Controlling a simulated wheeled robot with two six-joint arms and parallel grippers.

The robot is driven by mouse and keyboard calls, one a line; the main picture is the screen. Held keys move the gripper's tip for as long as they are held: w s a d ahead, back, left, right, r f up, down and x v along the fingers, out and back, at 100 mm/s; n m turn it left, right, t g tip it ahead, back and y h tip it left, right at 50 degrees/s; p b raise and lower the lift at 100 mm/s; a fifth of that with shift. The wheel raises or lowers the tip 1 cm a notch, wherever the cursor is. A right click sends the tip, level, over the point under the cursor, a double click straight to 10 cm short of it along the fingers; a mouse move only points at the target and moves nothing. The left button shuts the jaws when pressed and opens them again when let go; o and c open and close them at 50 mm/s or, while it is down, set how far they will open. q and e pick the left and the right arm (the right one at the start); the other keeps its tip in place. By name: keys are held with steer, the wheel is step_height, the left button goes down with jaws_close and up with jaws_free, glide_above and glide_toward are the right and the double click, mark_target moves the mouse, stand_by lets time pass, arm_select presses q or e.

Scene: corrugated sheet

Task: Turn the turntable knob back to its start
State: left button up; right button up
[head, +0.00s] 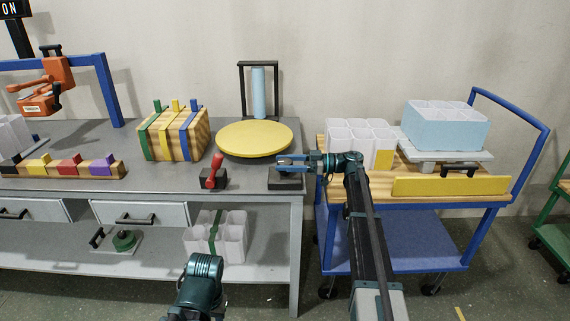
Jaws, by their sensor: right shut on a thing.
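The yellow turntable disc (255,138) lies flat at the right end of the grey workbench. A dark control box (286,181) stands in front of it near the bench's front right corner. My right gripper (287,161) reaches in from the right, just above this box, and is shut on the knob there. The knob is mostly hidden by the fingers, so its turn angle cannot be told. A teal part of my left arm shows at the bottom, but its gripper is not in view.
A red lever (215,170) on a black base stands close left of the control box. A strapped wooden block (173,134) is left of the turntable, and a blue roll on a stand (259,93) is behind it. A blue cart (450,200) with white containers stands right of the bench.

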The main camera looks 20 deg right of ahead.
steer(key=shift+w+n+g+y, duration=0.1)
steer(key=shift+n+g+y, duration=0.1)
steer(key=shift+n+g, duration=1)
steer(key=shift+n+g+y, duration=0.2)
steer(key=shift+n+g, duration=0.5)
steer(key=shift+g, duration=1.3)
steer(key=shift+a, duration=0.1)
steer(key=o, duration=1.4)
